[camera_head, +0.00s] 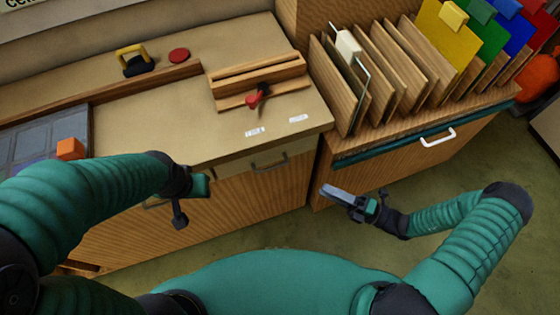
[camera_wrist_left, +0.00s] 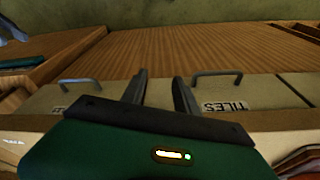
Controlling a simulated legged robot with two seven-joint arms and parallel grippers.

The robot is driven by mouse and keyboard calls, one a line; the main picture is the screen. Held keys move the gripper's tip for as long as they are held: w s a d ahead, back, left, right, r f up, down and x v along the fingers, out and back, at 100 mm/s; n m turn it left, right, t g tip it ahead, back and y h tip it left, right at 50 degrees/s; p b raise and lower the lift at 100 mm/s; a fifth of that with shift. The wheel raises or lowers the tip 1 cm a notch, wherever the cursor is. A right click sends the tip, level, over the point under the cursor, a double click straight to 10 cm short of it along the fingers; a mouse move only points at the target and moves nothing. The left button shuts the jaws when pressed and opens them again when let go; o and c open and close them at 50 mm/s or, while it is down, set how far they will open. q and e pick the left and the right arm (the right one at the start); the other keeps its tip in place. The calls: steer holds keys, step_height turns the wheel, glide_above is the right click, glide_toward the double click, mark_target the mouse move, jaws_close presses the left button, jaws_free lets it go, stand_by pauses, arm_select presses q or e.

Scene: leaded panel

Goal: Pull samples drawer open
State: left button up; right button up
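I see no readable samples label. A teal-edged drawer (camera_head: 390,148) with a white handle (camera_head: 437,137) sits under the rack of panels and looks shut. A pale drawer front with a grey handle (camera_head: 268,163) is under the bench and looks shut; its handle also shows in the left wrist view (camera_wrist_left: 80,84). Beside it is a drawer with an upside-down TILES label (camera_wrist_left: 228,106) and a grey handle (camera_wrist_left: 217,78). My left gripper (camera_head: 190,203) is open and empty before the bench front, its fingers (camera_wrist_left: 160,92) apart. My right gripper (camera_head: 358,198) looks open and empty, below and left of the white handle.
Wooden and coloured panels (camera_head: 400,60) stand in the rack. On the bench are a wooden fixture (camera_head: 258,80) with a red knob, a yellow-handled tool (camera_head: 134,60) and a red disc (camera_head: 179,55). An orange block (camera_head: 70,149) lies at left. The floor (camera_head: 440,180) before the right cabinet is clear.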

steer(key=x, duration=1.7)
steer(key=shift+s+r, duration=0.25)
steer(key=shift+s, duration=0.15)
jaws_close()
steer(key=shift+f, duration=0.15)
